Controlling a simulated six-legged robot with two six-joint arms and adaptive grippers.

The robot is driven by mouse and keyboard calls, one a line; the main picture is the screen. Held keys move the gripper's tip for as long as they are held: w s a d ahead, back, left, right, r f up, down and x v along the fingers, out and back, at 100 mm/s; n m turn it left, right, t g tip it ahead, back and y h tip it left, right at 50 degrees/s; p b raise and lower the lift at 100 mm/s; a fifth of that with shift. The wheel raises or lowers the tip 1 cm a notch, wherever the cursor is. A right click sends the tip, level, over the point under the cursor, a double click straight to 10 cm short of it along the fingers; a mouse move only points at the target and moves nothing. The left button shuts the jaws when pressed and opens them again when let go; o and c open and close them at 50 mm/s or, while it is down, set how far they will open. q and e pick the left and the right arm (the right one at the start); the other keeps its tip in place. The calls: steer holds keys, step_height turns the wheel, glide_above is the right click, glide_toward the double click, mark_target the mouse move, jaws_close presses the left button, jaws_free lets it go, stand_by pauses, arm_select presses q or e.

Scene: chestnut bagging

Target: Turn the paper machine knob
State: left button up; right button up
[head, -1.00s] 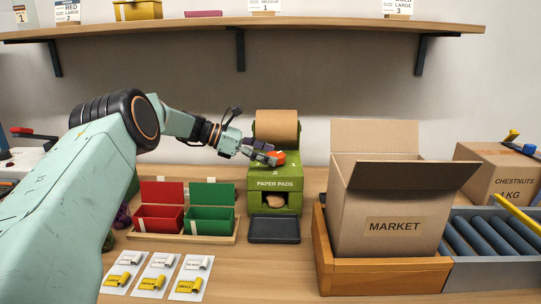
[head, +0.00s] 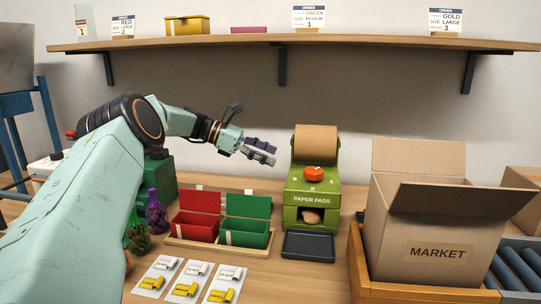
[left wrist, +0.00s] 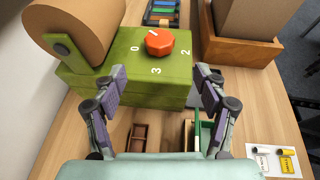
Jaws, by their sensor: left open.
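The green paper pads machine (head: 312,210) stands on the table with a brown paper roll (head: 316,144) on top at its back. Its orange-red knob (head: 313,174) is on the top face among printed numbers. In the left wrist view the knob (left wrist: 160,42) has a white mark pointing up and to the left of the 2, with 0 and 3 around it. Crumpled brown paper (head: 311,216) shows in the machine's front slot. My left gripper (head: 262,151) is open and empty, left of the knob and apart from it. In the left wrist view its fingers (left wrist: 158,95) are spread below the knob. My right gripper is not seen.
A black tray (head: 308,246) lies before the machine. Red (head: 196,225) and green (head: 246,232) bins stand left of it. The MARKET box (head: 415,228) stands right in a wooden tray. Cards with labels (head: 186,279) lie in front. The shelf (head: 290,38) runs above.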

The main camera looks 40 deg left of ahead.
arm_select(q)
step_height(320, 180, up, 4)
steer(key=w+d+g+p, duration=0.1)
steer(key=d+p, duration=0.2)
steer(key=p, duration=0.2)
steer(key=m+g+y+p, duration=0.4)
steer(key=m+y+p, duration=1.15)
steer(key=p, duration=0.95)
glide_toward(314, 170)
steer(key=a+m+h, duration=0.2)
steer(key=m, duration=0.1)
steer(key=shift+n, duration=0.25)
steer(key=x, duration=0.6)
steer(key=shift+w+d+f, duration=0.1)
steer(key=shift+f, duration=0.1)
steer(key=shift+x, duration=0.85)
steer(key=shift+r, duration=0.1)
